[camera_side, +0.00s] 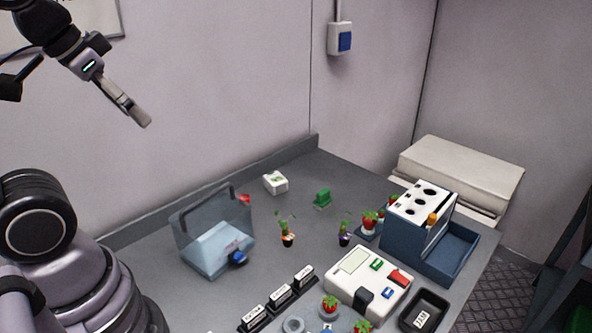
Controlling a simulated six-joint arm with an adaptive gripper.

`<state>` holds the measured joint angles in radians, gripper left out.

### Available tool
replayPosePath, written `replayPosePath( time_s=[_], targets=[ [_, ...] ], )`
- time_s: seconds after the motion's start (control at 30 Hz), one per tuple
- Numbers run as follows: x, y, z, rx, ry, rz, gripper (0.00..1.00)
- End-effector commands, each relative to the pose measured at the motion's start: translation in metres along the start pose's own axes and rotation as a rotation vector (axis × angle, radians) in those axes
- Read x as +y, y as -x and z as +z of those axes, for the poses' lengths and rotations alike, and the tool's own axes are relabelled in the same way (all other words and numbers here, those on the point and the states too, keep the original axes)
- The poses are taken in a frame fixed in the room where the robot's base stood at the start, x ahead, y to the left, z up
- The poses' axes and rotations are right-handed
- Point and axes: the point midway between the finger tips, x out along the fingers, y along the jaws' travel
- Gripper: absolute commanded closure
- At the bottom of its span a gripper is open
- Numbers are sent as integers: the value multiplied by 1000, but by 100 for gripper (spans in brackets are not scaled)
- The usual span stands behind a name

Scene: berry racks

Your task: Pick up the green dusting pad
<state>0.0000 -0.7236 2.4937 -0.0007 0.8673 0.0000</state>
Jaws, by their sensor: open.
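A small green block-like thing (322,198), which looks like the green dusting pad, sits on the grey table toward the back, right of a small white box. My gripper (137,114) is high at the upper left, well above the table and far from the green pad. It is open and nothing shows between its fingers. The fingers are seen nearly edge-on.
A clear handled bin (214,243) stands at the left, beside a white box (275,183). A white device (367,283), a blue rack (405,232) and a black tray (424,312) fill the right. Black labelled holders (280,296) lie in front.

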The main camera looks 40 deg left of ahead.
Motion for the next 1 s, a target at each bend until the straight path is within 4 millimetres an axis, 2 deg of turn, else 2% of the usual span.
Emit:
replayPosePath(
  time_s=[0.07, 0.17, 0.27, 0.4, 0.53, 0.6, 0.73, 0.8, 0.9, 1.0],
  targets=[
    [0, -10, -20, 15, 2, 2, 46],
    [1, -34, -60, 62, 5, 4, 46],
    [1, -70, -107, 129, 10, 6, 46],
    [0, -130, -164, 228, 20, 5, 46],
    [-1, -194, -202, 321, 29, 0, 46],
    [-2, -230, -216, 370, 33, -4, 46],
    [-5, -298, -228, 462, 38, -15, 46],
    [-6, -332, -227, 510, 40, -21, 46],
    [-8, -373, -220, 573, 41, -31, 46],
    [-10, -401, -210, 622, 41, -38, 46]
  ],
)
